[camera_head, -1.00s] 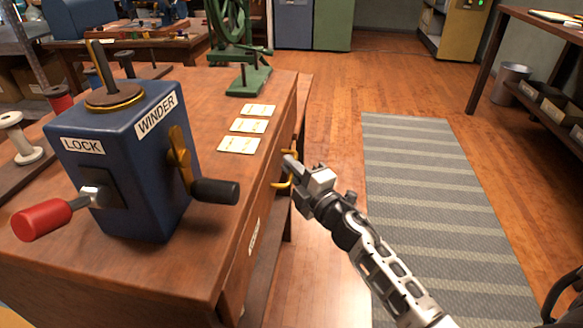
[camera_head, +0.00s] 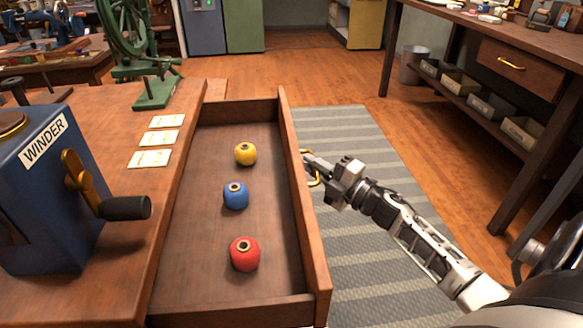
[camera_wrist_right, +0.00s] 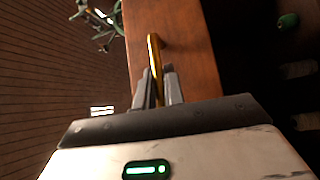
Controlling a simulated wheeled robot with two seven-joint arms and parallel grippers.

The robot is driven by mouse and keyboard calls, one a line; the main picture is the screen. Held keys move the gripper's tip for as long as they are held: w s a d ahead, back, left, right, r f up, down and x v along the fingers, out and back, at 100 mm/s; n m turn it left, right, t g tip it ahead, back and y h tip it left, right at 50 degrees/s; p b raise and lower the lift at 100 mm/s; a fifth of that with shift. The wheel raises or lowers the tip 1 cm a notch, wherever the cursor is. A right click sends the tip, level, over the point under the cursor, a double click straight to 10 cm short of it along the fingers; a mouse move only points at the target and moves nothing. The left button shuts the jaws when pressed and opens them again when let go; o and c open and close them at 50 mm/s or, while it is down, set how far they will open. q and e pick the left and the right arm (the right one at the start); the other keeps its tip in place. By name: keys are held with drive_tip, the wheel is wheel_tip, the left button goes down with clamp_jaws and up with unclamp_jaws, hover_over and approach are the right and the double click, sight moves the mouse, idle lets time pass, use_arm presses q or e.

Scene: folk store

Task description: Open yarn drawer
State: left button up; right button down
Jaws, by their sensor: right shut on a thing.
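The yarn drawer (camera_head: 205,263) stands pulled far out of the wooden workbench in the head view. Inside it lie a yellow yarn ball (camera_head: 245,154), a blue yarn ball (camera_head: 236,196) and a red yarn ball (camera_head: 244,254) in a loose row. My right gripper (camera_head: 313,168) is at the outer side of the drawer front, shut on the brass handle (camera_head: 316,181). In the right wrist view the handle (camera_wrist_right: 154,55) runs between the two fingers (camera_wrist_right: 158,88). My left gripper is not in view.
A blue winder (camera_head: 50,190) with a black-knobbed crank stands on the bench at left, beside several cards (camera_head: 157,140) and a green wheel device (camera_head: 150,90). A striped rug (camera_head: 375,270) covers the floor at right. Another bench (camera_head: 480,40) stands further right.

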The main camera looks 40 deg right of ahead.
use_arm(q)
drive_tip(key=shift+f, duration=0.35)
use_arm(e)
drive_tip(key=shift+s+d, duration=0.3)
drive_tip(key=shift+d, duration=0.3)
drive_tip(key=shift+s+d, duration=0.3)
drive_tip(key=shift+d, duration=0.25)
drive_tip(key=c, duration=1.5)
unclamp_jaws()
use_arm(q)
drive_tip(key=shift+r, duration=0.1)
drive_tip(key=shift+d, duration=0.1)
